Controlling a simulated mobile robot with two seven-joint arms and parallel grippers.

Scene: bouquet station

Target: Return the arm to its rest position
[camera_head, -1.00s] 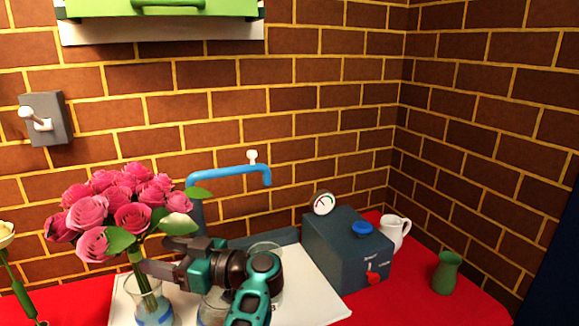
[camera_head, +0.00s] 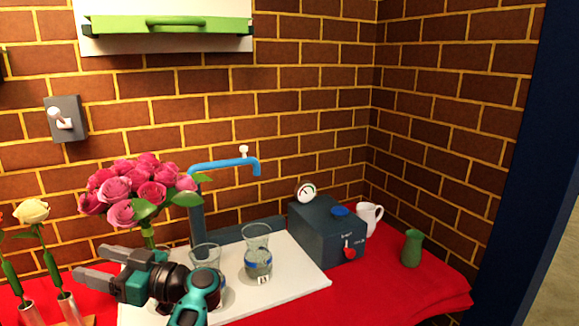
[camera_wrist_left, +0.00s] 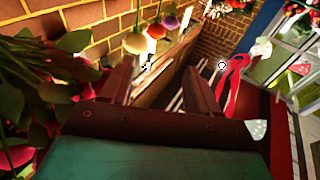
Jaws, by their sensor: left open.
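My left gripper (camera_head: 94,264) is in the lower left of the head view, pointing left, open with nothing between its fingers. It is in front of the pink rose bouquet (camera_head: 135,188) and hides the lower stems and the vase under them. In the left wrist view, my two fingers (camera_wrist_left: 156,88) stand apart with an empty gap. Leaves (camera_wrist_left: 40,90) fill the left side of that view, close to the gripper; I cannot tell if they touch. My right gripper is not in view.
Two glass vases (camera_head: 257,262) stand on the white board (camera_head: 300,284), one partly behind my arm. A blue tap (camera_head: 225,163), dark box (camera_head: 325,232), white jug (camera_head: 369,217) and green vase (camera_head: 412,248) are beyond. White and orange-red flowers (camera_head: 33,211) stand at left.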

